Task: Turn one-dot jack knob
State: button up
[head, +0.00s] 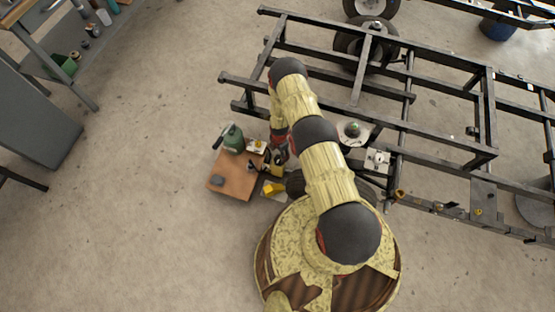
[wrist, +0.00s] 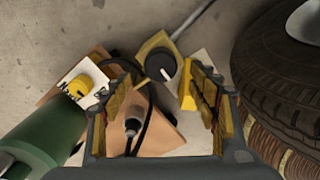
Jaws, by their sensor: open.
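A round black knob (wrist: 161,67) with a white pointer line sits on a yellowish plate, near the top middle of the wrist view. A yellow knob (wrist: 78,89) sits on a white plate with black marks, to the left. I cannot make out dots on either knob, so I cannot tell which is the one-dot jack knob. My gripper (wrist: 165,94) is open, its yellow-padded fingers apart at left and right. The black knob appears between and beyond the fingertips, with no visible contact. In the head view my arm partly hides the gripper and this work area.
A brown board (head: 222,184) lies on the floor with a green container (head: 232,138) at its back. A tyre (wrist: 275,80) stands close on the right in the wrist view. The black metal frame (head: 330,85) fills the back right.

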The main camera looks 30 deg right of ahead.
aim_at(279, 159)
notch_tip(279, 159, down, 7)
jog(key=b, duration=0.3)
jog(key=shift+s+f, duration=0.1)
jog(key=shift+c, duration=0.5)
jog(key=c, duration=1.1)
jog(key=shift+o, duration=0.2)
